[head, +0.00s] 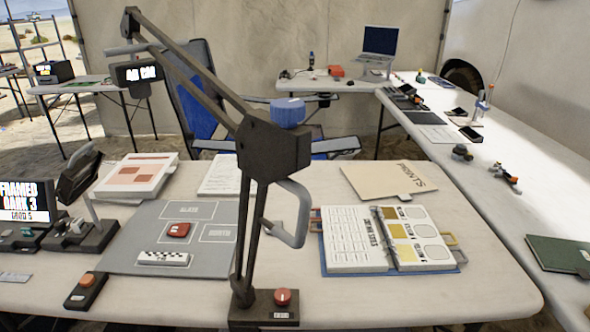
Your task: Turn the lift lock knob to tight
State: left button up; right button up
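A dark jointed boom stand (245,215) rises from a base block (262,310) at the table's front edge. A large blue round knob (287,112) sits on top of its elbow block (273,148). A smaller red knob (283,297) sits on the base, above a small label too small to read. I cannot tell from the labels which knob is the lift lock, or whether either is tight. A grey curved handle (297,215) hangs from the elbow, and a camera head with a lit display (138,73) hangs from the boom's far end. Neither gripper is in view.
On the table lie a grey mat (130,235) with a red object (178,230), an open binder (350,240), a folder (390,181) and an orange-button box (86,290). A lit screen (28,200) stands left. A blue chair (200,90) is behind. Bare tabletop (420,300) shows front right.

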aim_at(286, 112)
jog(key=z, duration=2.35)
jog(key=k, duration=1.25)
jog(key=u, duration=1.65)
jog(key=i, duration=0.5)
jog(key=u, duration=0.05)
